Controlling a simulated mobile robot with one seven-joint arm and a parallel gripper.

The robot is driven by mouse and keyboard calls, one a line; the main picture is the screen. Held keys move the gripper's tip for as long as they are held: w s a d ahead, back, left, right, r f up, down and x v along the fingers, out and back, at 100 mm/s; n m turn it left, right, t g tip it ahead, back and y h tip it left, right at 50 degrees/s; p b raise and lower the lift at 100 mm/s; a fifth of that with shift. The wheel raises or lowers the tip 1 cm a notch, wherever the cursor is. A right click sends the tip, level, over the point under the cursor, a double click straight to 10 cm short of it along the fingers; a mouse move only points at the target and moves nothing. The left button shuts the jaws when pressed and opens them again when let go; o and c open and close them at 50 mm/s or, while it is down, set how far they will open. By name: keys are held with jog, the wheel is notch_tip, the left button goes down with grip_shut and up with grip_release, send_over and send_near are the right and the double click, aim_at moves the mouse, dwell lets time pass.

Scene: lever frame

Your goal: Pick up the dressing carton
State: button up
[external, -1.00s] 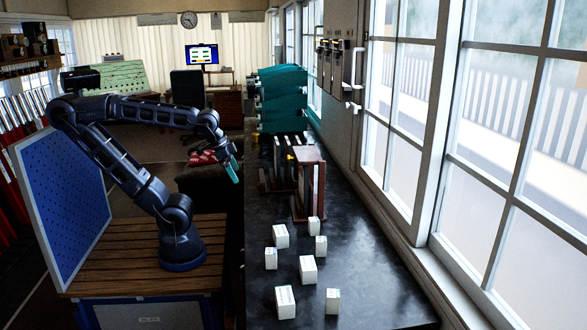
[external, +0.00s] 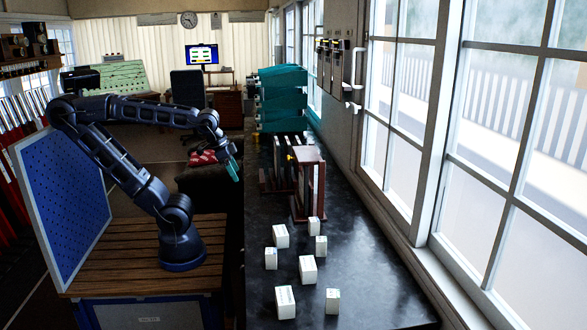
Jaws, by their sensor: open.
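Several small white cartons stand on the dark counter in the external view. They include one at the front left (external: 285,302), one at the front right (external: 333,301), one in the middle (external: 307,269) and one at the back (external: 314,226). Their print is too small to tell which is the dressing carton. My gripper (external: 234,171), with teal fingers, points down at the left of the counter, behind and apart from the cartons. It is open and nothing shows in it.
A brown wooden lever frame (external: 308,185) stands on the counter (external: 365,290) behind the cartons. Teal stacked units (external: 282,98) stand farther back. Windows line the right side. A blue pegboard (external: 65,205) stands left of my arm. The counter's right front is bare.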

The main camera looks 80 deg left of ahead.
jog(key=shift+c, duration=1.1)
